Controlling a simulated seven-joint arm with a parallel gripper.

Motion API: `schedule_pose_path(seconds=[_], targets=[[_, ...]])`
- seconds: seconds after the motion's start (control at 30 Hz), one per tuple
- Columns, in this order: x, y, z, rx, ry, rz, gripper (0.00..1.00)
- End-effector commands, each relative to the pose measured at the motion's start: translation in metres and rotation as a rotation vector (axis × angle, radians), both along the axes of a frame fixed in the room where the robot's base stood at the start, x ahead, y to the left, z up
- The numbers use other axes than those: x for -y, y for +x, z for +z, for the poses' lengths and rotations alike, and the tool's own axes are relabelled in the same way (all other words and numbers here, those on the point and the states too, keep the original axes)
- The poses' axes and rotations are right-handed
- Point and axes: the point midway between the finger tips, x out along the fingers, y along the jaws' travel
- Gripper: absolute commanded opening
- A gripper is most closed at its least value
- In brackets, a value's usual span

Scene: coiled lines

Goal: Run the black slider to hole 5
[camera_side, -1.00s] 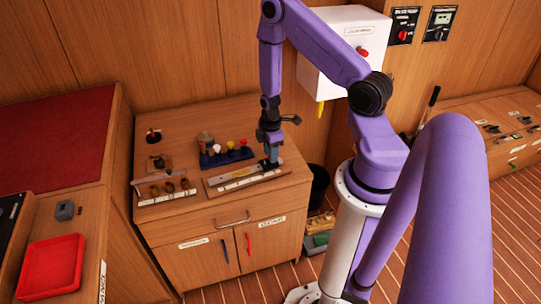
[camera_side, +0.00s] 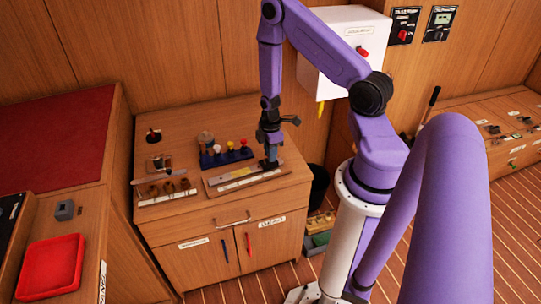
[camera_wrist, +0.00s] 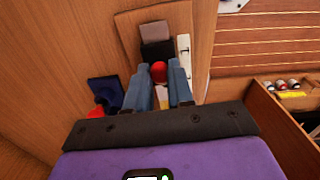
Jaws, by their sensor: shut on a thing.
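The slide board (camera_side: 215,183) lies on the cabinet top, with a pale metal strip and a white label strip along its front. The black slider (camera_side: 268,165) is at the board's right part, directly under my gripper (camera_side: 271,156). In the wrist view my gripper (camera_wrist: 160,88) has its two blue-grey fingers on either side of a red knob (camera_wrist: 159,71), with the black block of the slider (camera_wrist: 158,51) just beyond. My gripper is shut on the slider, seemingly by this knob. The hole numbers are too small to read, and the fingers hide part of the slider.
A blue rack (camera_side: 227,157) with several coloured knobs stands behind the board. A wooden holder (camera_side: 165,190) with brown pieces is to its left, and a small dark-knobbed item (camera_side: 153,135) stands at the back left. A dark bin (camera_side: 319,183) stands right of the cabinet.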

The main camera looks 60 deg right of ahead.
Motion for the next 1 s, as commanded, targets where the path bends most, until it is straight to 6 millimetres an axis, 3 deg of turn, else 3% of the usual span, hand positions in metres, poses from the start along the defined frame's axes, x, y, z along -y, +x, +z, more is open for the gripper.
schedule_pose_path(seconds=[1.0], targets=[[-0.0084,0.0087,0.0099,0.004,0.0,0.0,0.0]])
